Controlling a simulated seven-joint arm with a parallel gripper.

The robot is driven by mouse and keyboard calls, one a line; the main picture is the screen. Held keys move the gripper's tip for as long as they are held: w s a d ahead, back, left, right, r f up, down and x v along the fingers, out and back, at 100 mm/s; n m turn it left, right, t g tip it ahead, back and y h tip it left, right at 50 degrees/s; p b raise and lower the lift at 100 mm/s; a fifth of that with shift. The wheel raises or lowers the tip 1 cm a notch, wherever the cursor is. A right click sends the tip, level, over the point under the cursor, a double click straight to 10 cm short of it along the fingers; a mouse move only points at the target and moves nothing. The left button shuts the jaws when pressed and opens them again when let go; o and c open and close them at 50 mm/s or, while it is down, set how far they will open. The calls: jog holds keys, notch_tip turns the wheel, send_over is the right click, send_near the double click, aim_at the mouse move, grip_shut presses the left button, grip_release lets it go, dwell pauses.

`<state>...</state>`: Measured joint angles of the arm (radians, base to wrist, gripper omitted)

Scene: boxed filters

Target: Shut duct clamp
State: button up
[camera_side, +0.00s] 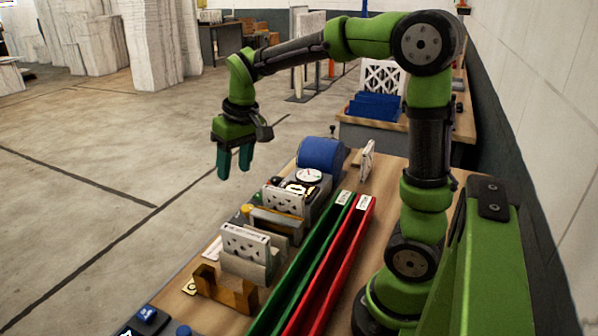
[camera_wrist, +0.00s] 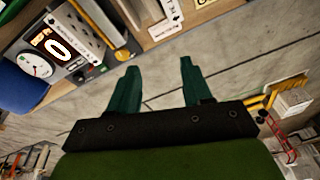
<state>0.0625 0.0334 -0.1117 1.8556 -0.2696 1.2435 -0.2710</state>
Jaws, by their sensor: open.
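A blue cylinder (camera_side: 320,154), likely the duct, lies at the far end of the bench behind a grey unit with a white round gauge (camera_side: 309,176). In the wrist view the blue cylinder (camera_wrist: 22,88) is cut by the left edge, beside the gauge (camera_wrist: 36,67) and a lit display reading 0 (camera_wrist: 54,46). I cannot clearly pick out the clamp or tell whether it is open. My gripper (camera_side: 234,174) hangs with its fingers down, left of the bench and the unit, over the floor. In the wrist view its green fingers (camera_wrist: 160,68) are apart, with nothing between them.
A green channel (camera_side: 300,265) and a red channel (camera_side: 335,262) run along the bench. White filters (camera_side: 245,240) stand in holders, near a brown wooden block (camera_side: 226,290). A white panel (camera_side: 367,160) stands beside the blue cylinder. The floor under my gripper is clear.

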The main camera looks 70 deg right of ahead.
aim_at(247, 208)
jog(key=shift+w+d+f+n+g+h, duration=1)
jog(key=shift+w+d+f+n+g, duration=1.15)
jog(key=shift+w+d+n+g, duration=3.1)
jog(key=s+f+m+t, duration=0.1)
jog(key=f, duration=0.4)
jog(key=s+f+m+t, duration=0.1)
jog(key=f, duration=0.4)
jog(key=s+d+f+m+t, duration=0.1)
jog(key=f+t, duration=0.1)
jog(key=f, duration=0.3)
jog(key=shift+s+f, duration=0.25)
jog(key=shift+c, duration=0.4)
jog(key=c, duration=0.7)
jog(key=shift+o, duration=0.2)
